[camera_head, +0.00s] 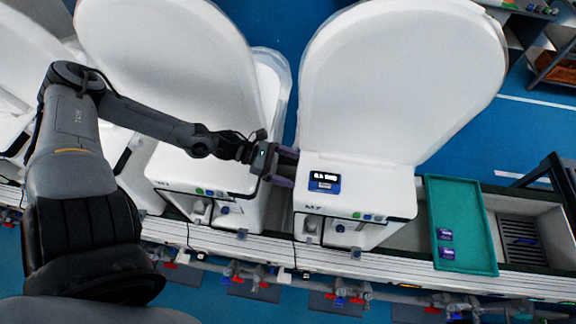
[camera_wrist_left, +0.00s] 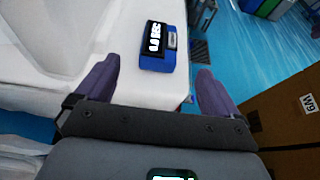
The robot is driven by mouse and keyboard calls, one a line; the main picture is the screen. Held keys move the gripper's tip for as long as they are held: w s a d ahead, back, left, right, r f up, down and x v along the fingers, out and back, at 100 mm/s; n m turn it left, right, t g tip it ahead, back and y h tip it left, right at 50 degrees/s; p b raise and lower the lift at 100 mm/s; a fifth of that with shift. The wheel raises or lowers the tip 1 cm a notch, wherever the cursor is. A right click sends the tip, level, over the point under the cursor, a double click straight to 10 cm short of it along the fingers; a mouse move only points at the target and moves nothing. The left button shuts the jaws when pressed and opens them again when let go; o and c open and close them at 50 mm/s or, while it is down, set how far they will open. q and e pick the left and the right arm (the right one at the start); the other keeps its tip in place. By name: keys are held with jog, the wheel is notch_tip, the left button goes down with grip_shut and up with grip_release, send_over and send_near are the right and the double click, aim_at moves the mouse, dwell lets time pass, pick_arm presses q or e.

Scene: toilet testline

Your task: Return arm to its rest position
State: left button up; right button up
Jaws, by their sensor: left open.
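My left arm (camera_head: 150,118) reaches in from the left across the toilets. Its gripper (camera_head: 289,167) is open, with two purple fingers spread apart and nothing between them. My right gripper is in neither view.
Other toilets with raised lids (camera_head: 180,55) stand to the left. A conveyor rail (camera_head: 390,265) with red-handled fittings runs along the front. In the wrist view a brown box (camera_wrist_left: 285,110) shows at the right.

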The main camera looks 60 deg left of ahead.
pick_arm(q)
jog(key=d+r+n+t+y+p, duration=0.4)
jog(key=d+r+n+y+p, duration=0.55)
jog(key=n, duration=1.35)
jog(key=s+d+n+g+p, duration=0.2)
jog(key=s+d+n+g, duration=0.4)
jog(key=n, duration=1.3)
jog(key=s+g, duration=0.4)
jog(key=s, duration=0.2)
jog(key=shift+s+d+f+n, duration=0.15)
jog(key=shift+d+n, duration=0.05)
jog(key=shift+n, duration=0.1)
jog(key=shift+h, duration=0.25)
